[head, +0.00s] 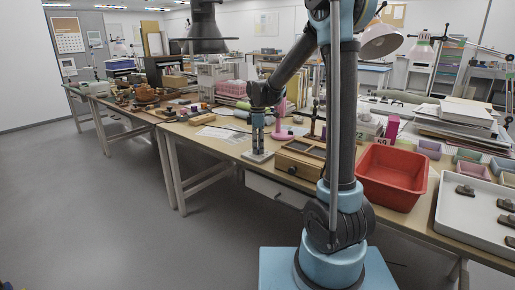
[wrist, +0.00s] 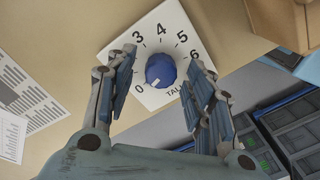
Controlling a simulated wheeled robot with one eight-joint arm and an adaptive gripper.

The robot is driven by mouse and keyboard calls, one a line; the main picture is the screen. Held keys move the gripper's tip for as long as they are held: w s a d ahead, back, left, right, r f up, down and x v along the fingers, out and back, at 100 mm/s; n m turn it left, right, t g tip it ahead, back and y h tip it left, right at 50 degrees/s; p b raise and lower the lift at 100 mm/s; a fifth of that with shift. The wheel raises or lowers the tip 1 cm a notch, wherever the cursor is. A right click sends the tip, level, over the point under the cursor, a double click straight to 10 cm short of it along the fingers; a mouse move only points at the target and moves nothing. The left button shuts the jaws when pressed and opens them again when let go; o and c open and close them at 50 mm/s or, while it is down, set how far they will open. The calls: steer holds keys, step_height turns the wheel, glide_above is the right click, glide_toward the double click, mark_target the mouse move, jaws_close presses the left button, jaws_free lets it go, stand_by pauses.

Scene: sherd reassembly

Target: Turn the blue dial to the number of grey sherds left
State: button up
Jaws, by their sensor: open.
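The blue dial (wrist: 160,70) sits on a white plate (wrist: 185,33) marked 0 and 3 to 6; the left finger covers the marks between. Its white mark is at the lower left, nearest the 0. My gripper (wrist: 164,78) is open, one finger on each side of the dial. I cannot tell whether either finger touches it. In the head view my gripper (head: 257,136) points down over the plate (head: 257,156), and the dial is hard to make out. Several dark sherds (head: 465,190) lie in a white tray (head: 460,221) at the right; their exact colours are unclear.
A wooden box (head: 298,166) stands just right of the plate, with a red bin (head: 393,174) beyond it. Small coloured trays (head: 470,168) and stacked papers (head: 455,115) lie further right. Printed sheets (wrist: 25,95) lie left of the plate.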

steer(key=shift+f, duration=0.25)
steer(key=c, duration=1.1)
